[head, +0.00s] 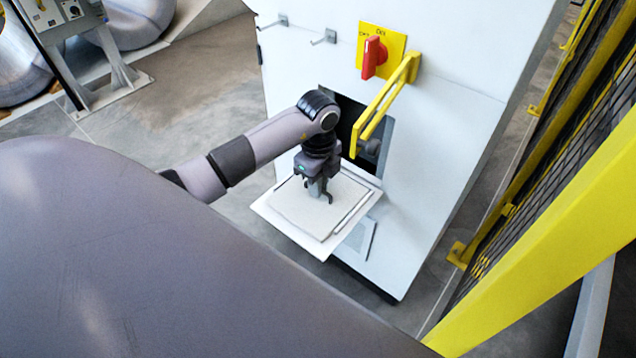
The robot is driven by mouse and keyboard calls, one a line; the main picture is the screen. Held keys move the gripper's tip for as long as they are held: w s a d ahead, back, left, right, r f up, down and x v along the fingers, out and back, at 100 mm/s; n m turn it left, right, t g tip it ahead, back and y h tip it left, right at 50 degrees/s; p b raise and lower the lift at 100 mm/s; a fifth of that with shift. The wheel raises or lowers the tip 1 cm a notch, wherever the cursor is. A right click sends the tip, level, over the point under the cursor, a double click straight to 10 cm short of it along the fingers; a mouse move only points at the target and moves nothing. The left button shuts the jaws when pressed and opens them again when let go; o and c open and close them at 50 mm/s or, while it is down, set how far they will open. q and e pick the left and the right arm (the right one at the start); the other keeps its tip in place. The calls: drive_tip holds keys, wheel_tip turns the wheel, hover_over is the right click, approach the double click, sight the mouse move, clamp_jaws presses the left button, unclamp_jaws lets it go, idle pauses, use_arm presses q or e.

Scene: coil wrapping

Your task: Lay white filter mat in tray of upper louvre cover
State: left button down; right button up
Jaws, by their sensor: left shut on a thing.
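The white filter mat (297,211) is a pale, flat square under my left gripper. It lies over the tray of the upper louvre cover (352,222), which is folded down from the dark opening in the white cabinet. The tray's rim shows along the front and right of the mat. My left gripper (321,198) points down over the middle of the mat and is shut on it. The fingers hide the spot they hold, and I cannot tell whether the mat rests fully on the tray floor. My right gripper is out of view.
A yellow bar handle (380,112) sticks out by the opening (350,118), close to my left wrist. A red switch (374,58) on a yellow plate is above. A lower louvre (358,240) sits below the tray. A yellow mesh fence (545,150) stands to the right.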

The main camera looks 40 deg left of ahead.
use_arm(q)
drive_tip(key=c, duration=1.2)
unclamp_jaws()
drive_tip(key=shift+f, duration=0.1)
drive_tip(key=shift+c, duration=0.2)
wheel_tip(320, 180, up, 12)
drive_tip(key=p, duration=0.2)
